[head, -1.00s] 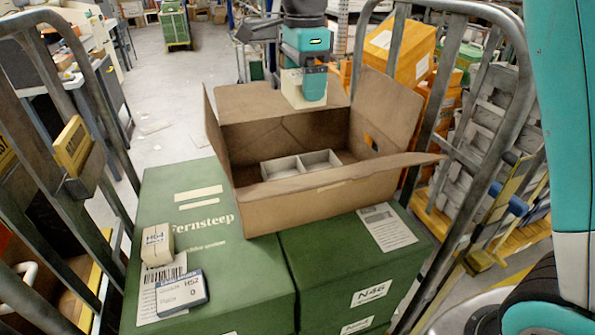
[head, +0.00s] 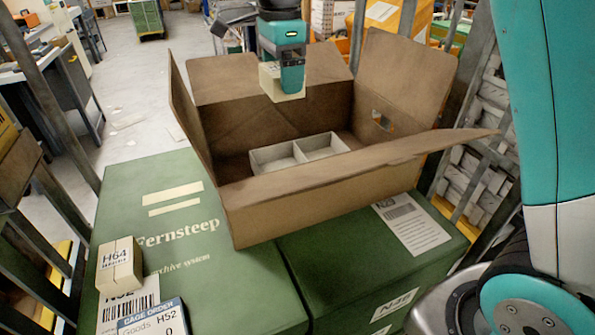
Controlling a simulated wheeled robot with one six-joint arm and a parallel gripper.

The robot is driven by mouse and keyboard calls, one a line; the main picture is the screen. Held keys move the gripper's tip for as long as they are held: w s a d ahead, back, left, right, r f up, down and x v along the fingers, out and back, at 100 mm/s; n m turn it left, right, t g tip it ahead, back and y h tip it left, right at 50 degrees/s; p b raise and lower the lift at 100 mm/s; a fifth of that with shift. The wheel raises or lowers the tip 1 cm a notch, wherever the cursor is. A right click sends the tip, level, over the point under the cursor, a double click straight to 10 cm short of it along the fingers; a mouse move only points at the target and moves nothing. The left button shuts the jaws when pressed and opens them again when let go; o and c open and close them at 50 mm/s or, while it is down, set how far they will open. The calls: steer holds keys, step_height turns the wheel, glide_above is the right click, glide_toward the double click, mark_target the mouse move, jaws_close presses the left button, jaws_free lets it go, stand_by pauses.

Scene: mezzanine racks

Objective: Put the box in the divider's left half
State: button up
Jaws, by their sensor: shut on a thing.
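My gripper (head: 285,72) is shut on a small cream box (head: 270,79), which it holds in the air. In the picture the box overlaps the back flaps of an open brown cardboard carton (head: 285,205). A pale grey divider (head: 298,152) with two compartments side by side lies on the carton's floor. Both halves look empty where I can see in; the carton's front side hides the divider's lower front. The held box is above and behind the divider in the picture, apart from it.
The carton stands on green boxes (head: 170,245) with its flaps spread; the right flap (head: 405,75) stands tall. A cream H64 box (head: 119,264) and a cage order card (head: 153,318) lie at front left. Metal cage bars (head: 55,120) flank the stack.

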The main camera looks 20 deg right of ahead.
step_height(320, 180, down, 19)
steer(key=shift+s+a+f+p, duration=0.1)
steer(key=shift+p, duration=0.35)
steer(key=shift+f, duration=0.55)
steer(key=o, duration=0.7)
steer(key=shift+c, duration=0.2)
steer(key=shift+r, duration=0.1)
step_height(320, 180, up, 13)
steer(key=shift+b, duration=0.3)
